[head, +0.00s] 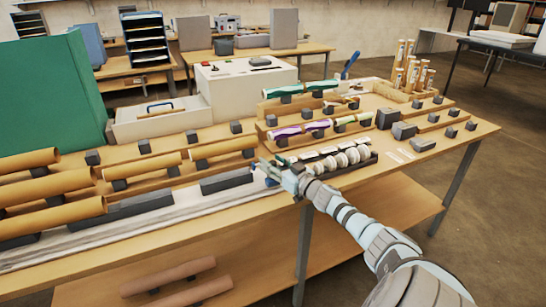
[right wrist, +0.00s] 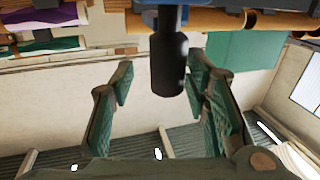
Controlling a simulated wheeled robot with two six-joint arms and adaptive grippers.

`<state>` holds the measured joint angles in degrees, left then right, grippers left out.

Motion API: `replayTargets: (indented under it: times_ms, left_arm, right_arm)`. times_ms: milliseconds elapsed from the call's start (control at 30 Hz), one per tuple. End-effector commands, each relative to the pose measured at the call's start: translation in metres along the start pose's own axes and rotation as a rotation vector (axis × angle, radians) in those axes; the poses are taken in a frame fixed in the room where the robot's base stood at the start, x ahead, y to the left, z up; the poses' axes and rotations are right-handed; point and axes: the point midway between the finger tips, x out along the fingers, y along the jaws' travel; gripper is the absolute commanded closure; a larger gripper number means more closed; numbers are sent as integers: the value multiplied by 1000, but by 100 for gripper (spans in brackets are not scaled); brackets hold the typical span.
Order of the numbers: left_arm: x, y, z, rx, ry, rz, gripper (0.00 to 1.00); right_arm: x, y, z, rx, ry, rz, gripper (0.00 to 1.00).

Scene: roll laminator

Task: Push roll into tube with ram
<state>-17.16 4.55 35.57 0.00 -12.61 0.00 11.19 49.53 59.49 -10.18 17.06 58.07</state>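My right gripper (head: 277,172) is at the front edge of the table, by the right end of a dark block in the long pale rail. In the right wrist view the right gripper (right wrist: 163,82) is open. A dark cylindrical handle with a blue part above it (right wrist: 169,65) stands between its spread fingers, with gaps on both sides; it may be the ram. In the head view the gripper mostly hides it. Several brown tubes (head: 220,147) lie on dark supports at the left. Green rolls (head: 300,89) and a purple roll (head: 297,131) lie on wooden racks. My left gripper is out of view.
A dark tray of white discs (head: 345,159) is just right of my right gripper. Behind are a white box (head: 245,80), a green panel (head: 45,95) and a wooden holder of upright rolls (head: 410,75). Small dark blocks (head: 403,131) stand at the right.

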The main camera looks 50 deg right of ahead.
Motion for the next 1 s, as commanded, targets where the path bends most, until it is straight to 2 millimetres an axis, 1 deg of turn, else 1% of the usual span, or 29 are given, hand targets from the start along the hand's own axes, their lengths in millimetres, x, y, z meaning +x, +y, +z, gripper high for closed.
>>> replayTargets:
  times_ms: [100,167,267,367,400,467,600,733,1000]
  left_arm:
    - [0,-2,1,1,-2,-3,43]
    - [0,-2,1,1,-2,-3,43]
    - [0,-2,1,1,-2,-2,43]
    - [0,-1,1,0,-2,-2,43]
    - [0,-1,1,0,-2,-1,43]
    - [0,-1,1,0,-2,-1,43]
    - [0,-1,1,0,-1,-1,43]
    - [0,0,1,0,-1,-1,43]
    - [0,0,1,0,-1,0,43]
  right_arm:
    - [0,0,-1,0,1,-1,57]
    - [0,0,-6,-3,1,-1,57]
    - [0,0,-24,-5,2,-3,57]
    - [0,0,-52,-7,2,-4,57]
    - [0,0,-64,-8,1,-4,57]
    - [0,0,-80,-8,2,-3,57]
    - [0,1,-93,-5,-2,-1,57]
    - [0,1,-99,-1,1,0,57]
    - [0,1,-99,1,1,0,57]
